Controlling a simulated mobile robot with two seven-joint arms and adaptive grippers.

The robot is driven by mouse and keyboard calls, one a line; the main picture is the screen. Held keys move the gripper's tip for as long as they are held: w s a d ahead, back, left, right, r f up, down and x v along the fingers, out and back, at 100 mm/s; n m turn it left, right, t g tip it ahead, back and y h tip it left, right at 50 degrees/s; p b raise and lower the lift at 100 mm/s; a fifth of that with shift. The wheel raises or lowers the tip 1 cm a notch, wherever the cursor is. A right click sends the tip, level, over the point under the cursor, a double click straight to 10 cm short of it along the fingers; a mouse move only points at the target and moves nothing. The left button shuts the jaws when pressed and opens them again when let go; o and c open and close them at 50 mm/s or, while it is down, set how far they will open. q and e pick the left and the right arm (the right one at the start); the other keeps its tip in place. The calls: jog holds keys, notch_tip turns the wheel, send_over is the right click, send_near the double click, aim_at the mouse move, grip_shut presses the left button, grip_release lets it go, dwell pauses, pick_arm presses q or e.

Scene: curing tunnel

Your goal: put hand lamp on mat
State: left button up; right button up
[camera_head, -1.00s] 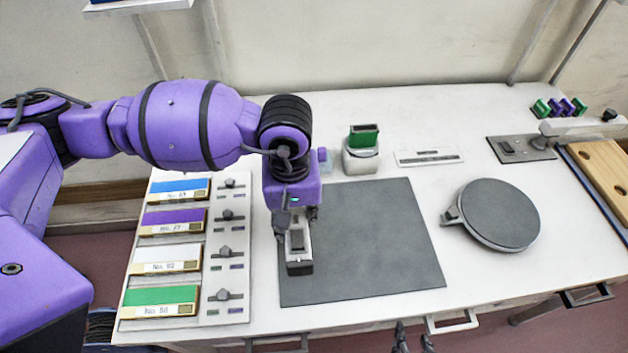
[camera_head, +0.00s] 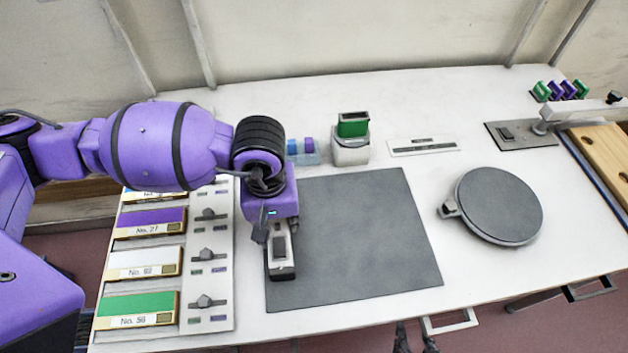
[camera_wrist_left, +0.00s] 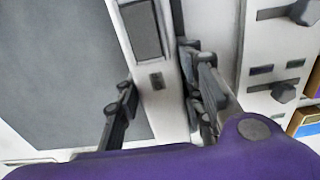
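The hand lamp (camera_head: 281,262) is a slim white and grey body with a dark window. In the head view it stands over the left edge of the dark grey mat (camera_head: 360,235). My left gripper (camera_head: 279,226) is at its upper end. In the left wrist view the gripper's dark fingers (camera_wrist_left: 160,95) lie along both sides of the white lamp body (camera_wrist_left: 158,82), seemingly touching it. The mat (camera_wrist_left: 60,70) shows to the left there. Whether the lamp's underside touches the mat is hidden. My right gripper (camera_head: 415,339) shows only two dark tips, apart, at the bottom edge.
A panel with coloured labelled blocks and sliders (camera_head: 207,255) lies left of the mat. A white holder with a green block (camera_head: 351,148) and a blue-purple item (camera_head: 302,150) stand behind it. A round grey disc (camera_head: 498,207) lies to the right. Most of the mat is bare.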

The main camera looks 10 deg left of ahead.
aim_at(277, 222)
pick_arm(q)
jog(key=o, duration=0.4)
notch_tip(277, 222, up, 12)
jog(key=shift+r, duration=0.15)
dwell(0.3)
